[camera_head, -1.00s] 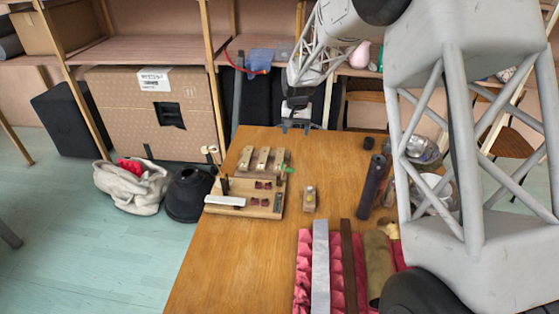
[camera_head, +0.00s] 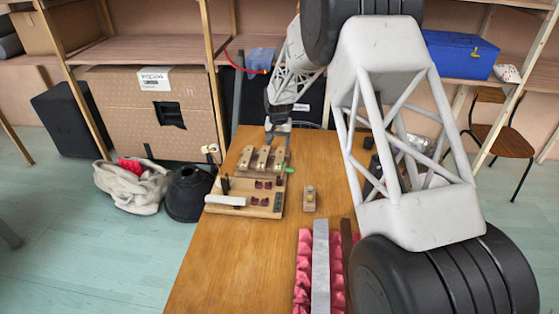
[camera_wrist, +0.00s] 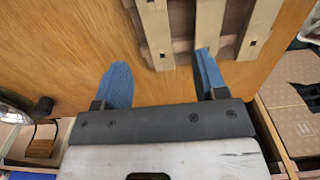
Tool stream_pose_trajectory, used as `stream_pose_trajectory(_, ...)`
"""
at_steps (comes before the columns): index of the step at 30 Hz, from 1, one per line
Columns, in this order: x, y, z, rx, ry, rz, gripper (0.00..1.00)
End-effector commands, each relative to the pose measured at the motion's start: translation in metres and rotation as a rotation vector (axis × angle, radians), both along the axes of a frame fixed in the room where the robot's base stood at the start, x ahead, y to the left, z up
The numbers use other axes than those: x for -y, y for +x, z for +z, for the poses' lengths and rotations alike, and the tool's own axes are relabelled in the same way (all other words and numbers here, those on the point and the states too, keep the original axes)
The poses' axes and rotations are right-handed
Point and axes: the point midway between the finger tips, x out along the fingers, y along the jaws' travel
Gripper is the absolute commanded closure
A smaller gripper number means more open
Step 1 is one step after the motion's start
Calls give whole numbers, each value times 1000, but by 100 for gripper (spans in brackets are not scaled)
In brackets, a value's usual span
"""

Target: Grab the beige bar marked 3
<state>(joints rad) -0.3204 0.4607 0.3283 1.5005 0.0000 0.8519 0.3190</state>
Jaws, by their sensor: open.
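Three beige bars stand side by side on a wooden rack at the far end of the table: a left one (camera_head: 246,157), a middle one (camera_head: 262,157) and a right one (camera_head: 279,158). No number is readable, so I cannot tell which is marked 3. My gripper (camera_head: 278,130) is just beyond their far ends. In the wrist view my open gripper (camera_wrist: 161,60) has blue fingers spread apart and nothing between them clearly held. The near end of one bar (camera_wrist: 155,30) points between the fingers. The right finger overlaps the middle bar (camera_wrist: 208,22); another bar (camera_wrist: 259,28) lies further right.
A wooden board (camera_head: 264,210) with a white bar (camera_head: 225,201) and dark red pieces lies in front of the rack. A small wooden block (camera_head: 310,198) is to its right. A grey strip (camera_head: 320,265) lies on pink padding (camera_head: 304,270). The table's left front is clear.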

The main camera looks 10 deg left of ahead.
Motion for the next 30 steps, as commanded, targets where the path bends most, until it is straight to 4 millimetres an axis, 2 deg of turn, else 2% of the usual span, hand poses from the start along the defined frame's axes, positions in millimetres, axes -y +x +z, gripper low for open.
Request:
stream_pose_trajectory(11,1,0,-24,-1,0,0,34)
stream_pose_trajectory(25,1,0,-30,-1,0,0,34)
stream_pose_trajectory(30,3,1,-45,-2,-1,0,34)
